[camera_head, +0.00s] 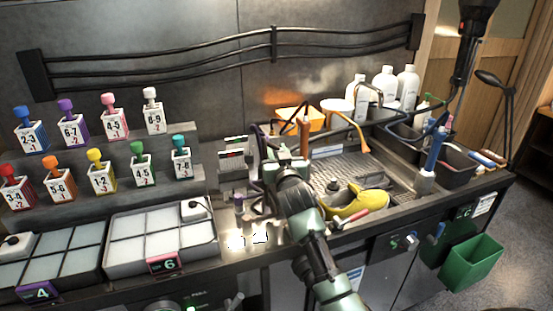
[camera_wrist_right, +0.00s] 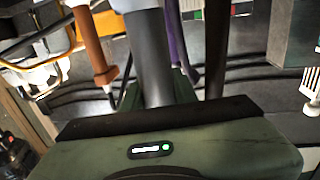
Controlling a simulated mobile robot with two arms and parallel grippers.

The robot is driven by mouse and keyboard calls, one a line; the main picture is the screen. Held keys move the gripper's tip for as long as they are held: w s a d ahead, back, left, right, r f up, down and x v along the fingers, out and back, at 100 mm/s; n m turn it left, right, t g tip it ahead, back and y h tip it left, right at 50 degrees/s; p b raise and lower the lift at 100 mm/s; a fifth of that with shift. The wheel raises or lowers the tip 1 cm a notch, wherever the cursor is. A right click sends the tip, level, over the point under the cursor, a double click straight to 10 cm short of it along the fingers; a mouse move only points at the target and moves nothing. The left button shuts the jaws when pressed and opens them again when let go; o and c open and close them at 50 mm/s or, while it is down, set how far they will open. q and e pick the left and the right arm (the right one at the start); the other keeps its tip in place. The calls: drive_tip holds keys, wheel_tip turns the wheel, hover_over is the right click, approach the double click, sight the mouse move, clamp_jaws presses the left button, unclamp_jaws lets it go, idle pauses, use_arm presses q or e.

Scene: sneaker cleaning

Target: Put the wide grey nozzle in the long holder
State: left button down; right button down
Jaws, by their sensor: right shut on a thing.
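My right gripper (camera_head: 287,160) reaches over the left end of the sink bench in the head view. In the right wrist view my right gripper (camera_wrist_right: 155,92) is shut on a dark grey tube, apparently the wide grey nozzle (camera_wrist_right: 152,50), which points away from the palm. In the head view the nozzle is mostly hidden by the gripper and cannot be made out clearly. An orange-brown wand (camera_head: 304,130) stands just right of the gripper, and a purple one (camera_head: 258,140) just left. I cannot tell which fitting is the long holder. My left gripper is out of view.
Numbered bottles (camera_head: 102,172) line steps at left, above a grey compartment tray (camera_head: 183,252). A green bin (camera_head: 472,262) hangs front right.

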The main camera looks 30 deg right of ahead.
wheel_tip(320, 180, down, 3)
drive_tip(key=shift+r, duration=0.2)
drive_tip(key=shift+f, duration=0.2)
drive_tip(key=c, duration=1.1)
unclamp_jaws()
drive_tip(key=shift+r, duration=0.15)
drive_tip(key=b+v, duration=0.1)
drive_tip(key=v, duration=1.1)
drive_tip(key=shift+b, duration=0.35)
